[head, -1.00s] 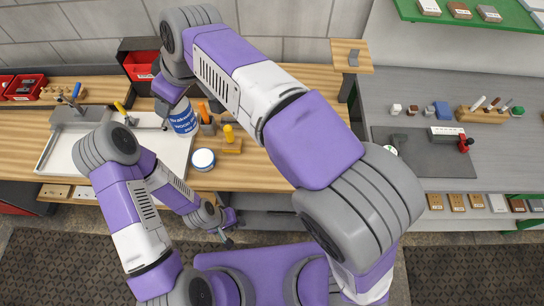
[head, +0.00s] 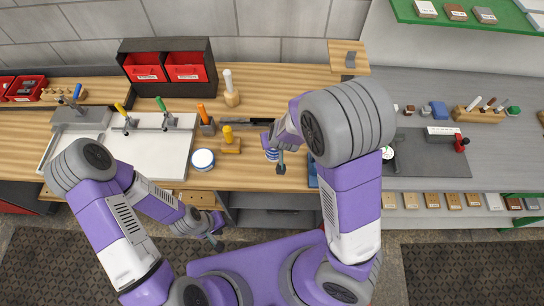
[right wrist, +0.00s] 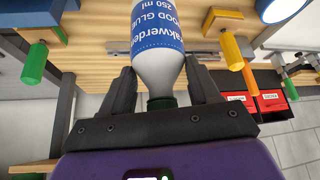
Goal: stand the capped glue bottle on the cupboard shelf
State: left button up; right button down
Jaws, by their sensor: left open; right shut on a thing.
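The glue bottle (right wrist: 158,45) is white with a blue wood glue label and a green cap (right wrist: 162,103). My right gripper (right wrist: 160,76) is shut on it near the neck, the cap towards the palm; the base is out of frame. In the head view only a small blue and white part of the bottle (head: 272,154) shows over the bench's front, beside my right arm. My left gripper (head: 216,240) is open and empty, low in front of the bench. A grey shelf (head: 270,201) shows in an opening under the bench; I cannot tell whether this is the cupboard.
A white-lidded jar (head: 203,160) and a yellow-handled tool on a block (head: 230,142) stand left of the bottle. A grey bench (head: 440,90) is at right.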

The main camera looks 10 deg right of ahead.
aim_at(274, 153)
notch_tip(274, 153, down, 5)
jog(key=shift+r+b, duration=0.1)
jog(key=shift+b, duration=0.9)
notch_tip(274, 153, down, 3)
jog(key=shift+f+b, duration=0.1)
jog(key=shift+b, duration=0.6)
jog(key=shift+w+f, duration=0.1)
jog(key=shift+f, duration=0.25)
jog(key=shift+r, duration=0.1)
jog(key=c, duration=0.7)
grip_release()
jog(key=shift+f, duration=0.2)
jog(key=o, duration=0.5)
jog(key=shift+c, duration=0.2)
